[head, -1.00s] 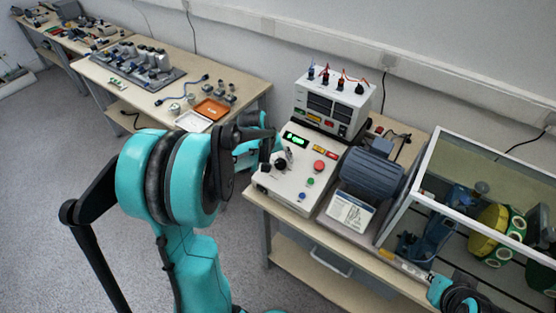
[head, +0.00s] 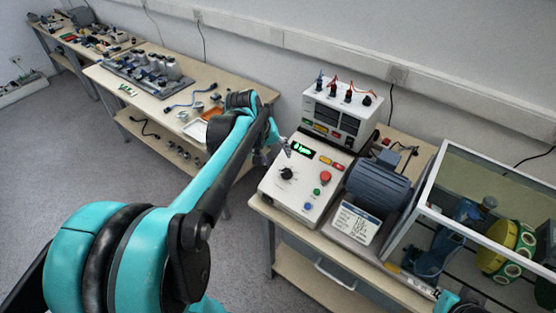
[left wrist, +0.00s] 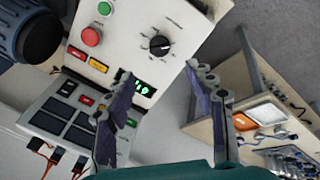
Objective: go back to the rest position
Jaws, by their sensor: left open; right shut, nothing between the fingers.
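My left gripper (head: 274,150) is in the head view, just left of the white control box (head: 310,208). The left wrist view shows its two dark fingers (left wrist: 162,76) spread apart with nothing between them. The box has a black knob, a lit green display, and red and green buttons; it also shows in the left wrist view (left wrist: 130,28). My right gripper (head: 438,293) is only a small part at the bottom right edge of the head view, by the glazed enclosure, shut with nothing visible in it.
A power supply (head: 338,112) with leads stands behind the box. A blue motor (head: 378,187) and the glazed enclosure (head: 432,165) stand to its right. Another bench (head: 225,84) at the left carries an orange tray and parts. Grey floor (head: 70,150) is open at the left.

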